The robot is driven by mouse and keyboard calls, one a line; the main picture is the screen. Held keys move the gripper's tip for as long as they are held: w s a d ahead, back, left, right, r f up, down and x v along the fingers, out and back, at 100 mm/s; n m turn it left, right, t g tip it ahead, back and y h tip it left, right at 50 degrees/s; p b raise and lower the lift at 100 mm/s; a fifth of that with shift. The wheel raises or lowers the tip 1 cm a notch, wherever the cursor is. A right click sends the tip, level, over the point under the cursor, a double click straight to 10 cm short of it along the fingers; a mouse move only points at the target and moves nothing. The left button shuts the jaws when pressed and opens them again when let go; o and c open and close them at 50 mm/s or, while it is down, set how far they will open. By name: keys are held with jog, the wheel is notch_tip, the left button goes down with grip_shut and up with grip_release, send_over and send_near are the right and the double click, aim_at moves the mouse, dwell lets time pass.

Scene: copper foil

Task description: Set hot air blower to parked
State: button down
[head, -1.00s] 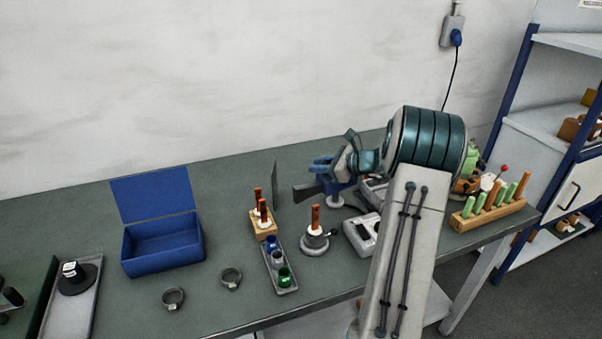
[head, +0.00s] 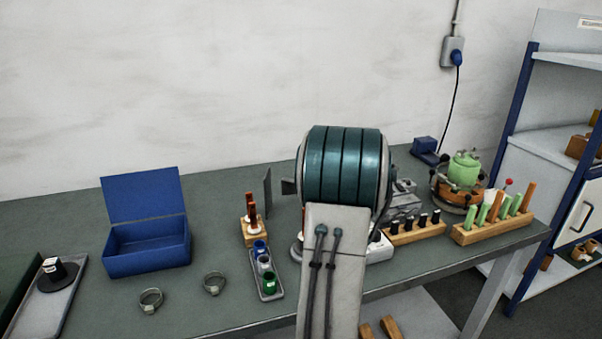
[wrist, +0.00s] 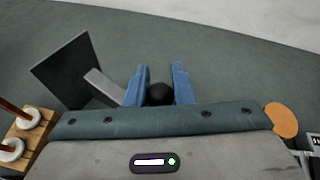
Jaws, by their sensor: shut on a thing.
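In the wrist view my gripper (wrist: 159,78) has its blue fingers closed around a dark rounded part (wrist: 160,94), apparently the grip of the hot air blower. The blower's grey barrel (wrist: 103,86) reaches left from the fingers towards an upright dark plate (wrist: 65,72). In the head view only the blower's dark nozzle end (head: 288,186) shows, left of my wrist and pointing at the plate (head: 267,187). A small gap seems to lie between them. My gripper and most of the blower are hidden behind my arm in the head view.
A wooden block (head: 256,232) with brown-topped pieces and a tray (head: 270,294) of coloured cups stand close in front. A blue open box (head: 147,258) and two ring clamps (head: 214,284) lie left. Wooden racks (head: 492,232) and a green pot (head: 464,170) stand right.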

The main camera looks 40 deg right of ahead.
jog(key=shift+d, duration=0.1)
jog(key=c, duration=1.3)
grip_release()
jog(key=shift+o, duration=0.2)
jog(key=shift+s, duration=0.1)
jog(key=v, duration=1.3)
jog(key=shift+s+a+r, duration=0.15)
jog(key=shift+s+a, duration=0.05)
jog(key=shift+s, duration=0.05)
